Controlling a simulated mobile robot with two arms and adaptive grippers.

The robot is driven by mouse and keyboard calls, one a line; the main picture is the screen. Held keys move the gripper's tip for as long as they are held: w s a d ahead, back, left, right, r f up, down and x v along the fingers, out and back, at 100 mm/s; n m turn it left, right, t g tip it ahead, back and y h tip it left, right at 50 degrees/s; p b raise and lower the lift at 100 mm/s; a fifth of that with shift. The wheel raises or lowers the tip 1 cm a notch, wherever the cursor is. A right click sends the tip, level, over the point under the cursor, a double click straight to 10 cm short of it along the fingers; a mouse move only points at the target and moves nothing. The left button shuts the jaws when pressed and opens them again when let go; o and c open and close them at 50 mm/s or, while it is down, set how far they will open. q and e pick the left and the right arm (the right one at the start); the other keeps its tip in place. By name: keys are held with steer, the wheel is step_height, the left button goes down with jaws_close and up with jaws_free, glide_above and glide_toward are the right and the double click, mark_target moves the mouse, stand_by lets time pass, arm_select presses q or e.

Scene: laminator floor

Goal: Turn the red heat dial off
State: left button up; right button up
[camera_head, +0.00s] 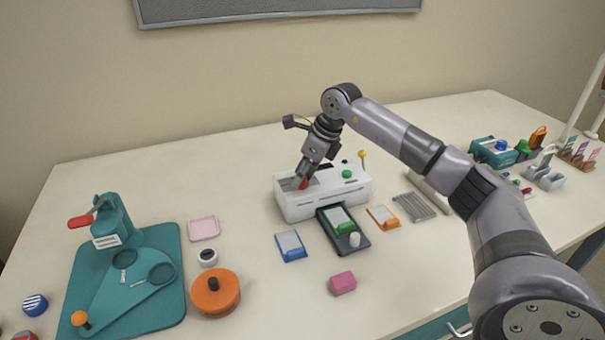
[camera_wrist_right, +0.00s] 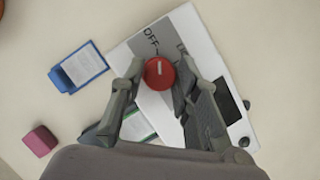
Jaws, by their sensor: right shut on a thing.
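The white laminator (camera_head: 300,204) stands near the middle of the table. Its red heat dial (camera_wrist_right: 159,73) is on the grey panel on top, with the word OFF printed beside it. The dial (camera_head: 303,183) is partly hidden by my gripper in the head view. My right gripper (camera_wrist_right: 158,76) reaches down over the laminator and is shut on the red dial, one finger on each side. It also shows in the head view (camera_head: 304,178). A pale line on the dial's face points roughly toward the OFF lettering. My left gripper is out of view.
A dark tray (camera_head: 361,246) with a green-edged card sits before the laminator. Blue (camera_head: 291,246) and orange (camera_head: 383,217) card holders flank it. A pink block (camera_head: 342,283) lies nearer. A teal press (camera_head: 113,222) and orange round tin (camera_head: 215,293) are at left. Bare table lies behind.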

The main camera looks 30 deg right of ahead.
steer(key=o, duration=1.1)
steer(key=v, duration=1.2)
